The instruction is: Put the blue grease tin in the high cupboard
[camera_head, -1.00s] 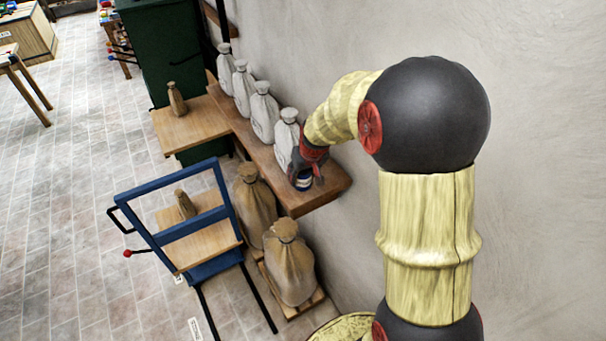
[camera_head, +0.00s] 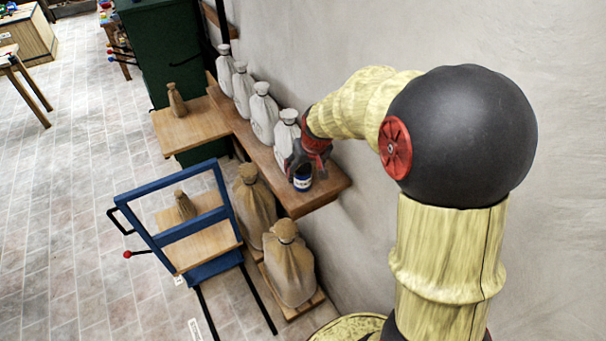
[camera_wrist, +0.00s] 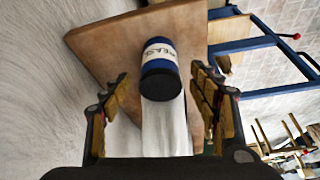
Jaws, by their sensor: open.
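The blue grease tin (camera_head: 302,183) stands on the near end of a brown wall shelf (camera_head: 325,190), with a white label band. In the wrist view the tin (camera_wrist: 161,72) shows its "GREASE" label and lies ahead of and between the two fingers. My gripper (camera_head: 307,160) is just above and beside the tin in the head view. In the wrist view my gripper (camera_wrist: 160,98) is open, with a gap between each finger and the tin. The high cupboard cannot be made out in these views.
Several white sacks (camera_head: 264,115) stand in a row on the shelf, the nearest close behind my gripper. A blue trolley (camera_head: 190,215) and a green cabinet (camera_head: 160,50) are to the left. The wall is close on the right.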

